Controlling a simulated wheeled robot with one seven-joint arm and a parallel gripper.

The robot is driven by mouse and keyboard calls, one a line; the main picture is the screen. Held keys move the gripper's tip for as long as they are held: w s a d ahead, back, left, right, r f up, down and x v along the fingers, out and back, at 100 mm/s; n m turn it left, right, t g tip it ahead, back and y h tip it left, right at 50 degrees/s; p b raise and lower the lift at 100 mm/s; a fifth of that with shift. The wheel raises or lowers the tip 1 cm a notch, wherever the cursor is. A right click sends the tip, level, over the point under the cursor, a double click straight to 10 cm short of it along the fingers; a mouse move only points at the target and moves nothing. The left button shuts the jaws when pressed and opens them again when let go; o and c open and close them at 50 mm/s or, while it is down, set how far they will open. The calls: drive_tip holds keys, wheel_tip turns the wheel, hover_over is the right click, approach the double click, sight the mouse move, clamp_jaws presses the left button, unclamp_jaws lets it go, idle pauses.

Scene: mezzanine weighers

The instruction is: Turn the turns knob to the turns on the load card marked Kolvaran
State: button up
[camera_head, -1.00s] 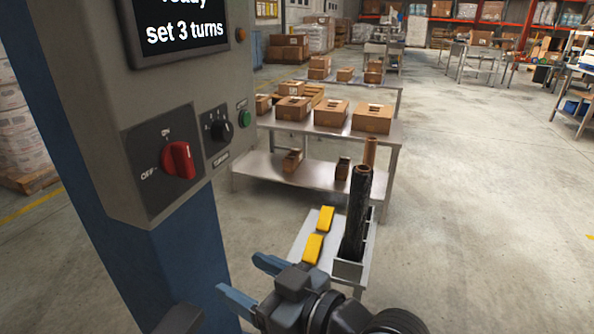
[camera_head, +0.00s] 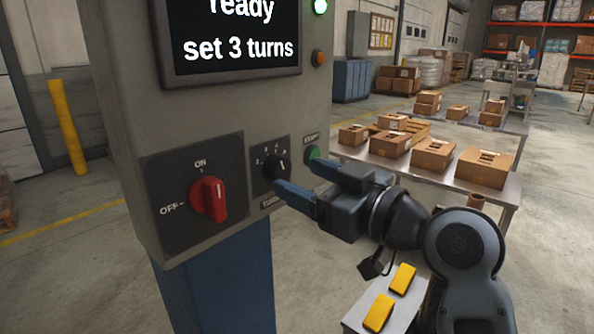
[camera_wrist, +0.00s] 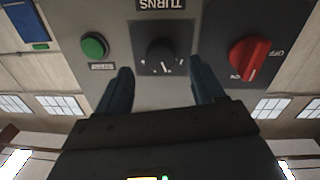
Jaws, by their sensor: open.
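The black turns knob (camera_head: 276,166) sits on a dark plate on the grey control box, with a numbered dial and a pale pointer mark. It also shows in the wrist view (camera_wrist: 161,56), where the plate is labelled TURNS upside down. My gripper (camera_head: 300,177) is open and empty just in front of the knob. In the wrist view its two blue fingers (camera_wrist: 161,74) spread on either side of the knob, apparently not touching it. The screen (camera_head: 232,38) reads "ready" and "set 3 turns". No card marked Kolvaran is visible in these frames.
A red ON/OFF switch (camera_head: 209,199) is left of the knob, and a green start button (camera_head: 313,153) is right of it, close to one finger. Tables with cartons (camera_head: 435,156) stand behind. Yellow blocks (camera_head: 379,312) lie on a low stand below my arm.

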sight(284, 171)
drive_tip(key=shift+x, duration=1.8)
drive_tip(key=shift+s, duration=0.1)
drive_tip(key=c, duration=1.1)
drive_tip(key=shift+o, duration=0.2)
